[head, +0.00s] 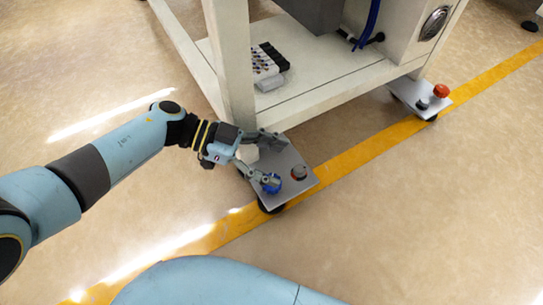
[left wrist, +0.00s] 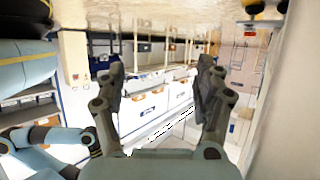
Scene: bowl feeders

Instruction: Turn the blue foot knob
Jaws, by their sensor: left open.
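The blue foot knob (head: 273,187) is on the grey foot plate (head: 289,157) at the near corner of the white frame. My left gripper (head: 277,160) is over this plate, with its fingers spread wide. The nearer fingertip overlaps the blue knob in the head view and partly hides it; I cannot tell whether they touch. The other finger is by the frame's leg. In the left wrist view, the gripper (left wrist: 160,90) shows both fingers apart with nothing between them, and the blue knob does not show there. My right gripper is not in view.
The frame's leg (head: 232,75) rises close to the gripper. The floor in front is clear.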

